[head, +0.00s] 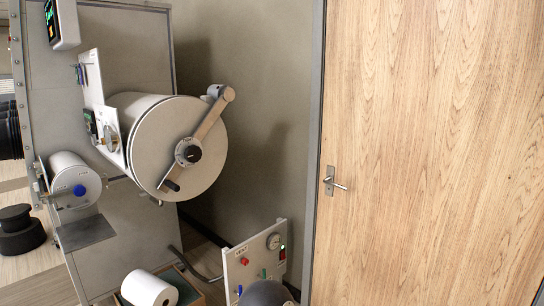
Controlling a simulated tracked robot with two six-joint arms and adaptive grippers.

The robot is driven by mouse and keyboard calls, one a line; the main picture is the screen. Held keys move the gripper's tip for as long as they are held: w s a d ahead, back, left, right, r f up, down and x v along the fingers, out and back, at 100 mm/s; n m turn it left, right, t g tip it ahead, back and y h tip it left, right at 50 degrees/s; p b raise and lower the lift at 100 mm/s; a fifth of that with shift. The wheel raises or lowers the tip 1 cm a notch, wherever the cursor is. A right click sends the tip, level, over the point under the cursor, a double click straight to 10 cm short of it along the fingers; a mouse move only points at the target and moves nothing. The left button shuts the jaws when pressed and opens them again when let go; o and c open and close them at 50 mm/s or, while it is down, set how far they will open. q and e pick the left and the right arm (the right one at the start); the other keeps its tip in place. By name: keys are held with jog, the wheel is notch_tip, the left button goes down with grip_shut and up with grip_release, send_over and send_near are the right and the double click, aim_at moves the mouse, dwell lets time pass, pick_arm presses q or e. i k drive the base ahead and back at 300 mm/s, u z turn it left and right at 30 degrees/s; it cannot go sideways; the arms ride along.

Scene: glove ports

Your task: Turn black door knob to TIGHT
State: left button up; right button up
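The black door knob (192,154) sits at the centre of the large round white door (158,140) on the grey cabinet's side. Neither of my grippers is in view.
A smaller white cylinder with a blue knob (80,190) sits lower left above a grey shelf (85,232). A gauge panel (255,260) stands below right. A white roll (148,288) lies in a tray. A wooden door (430,150) fills the right.

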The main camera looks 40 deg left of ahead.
aim_at(193, 154)
jog(key=z, duration=0.05)
jog(key=i, duration=1.7)
jog(key=u, duration=1.5)
jog(key=i, duration=0.15)
jog(key=u, duration=2.6)
jog(key=i, duration=1.05)
jog(key=z, duration=0.55)
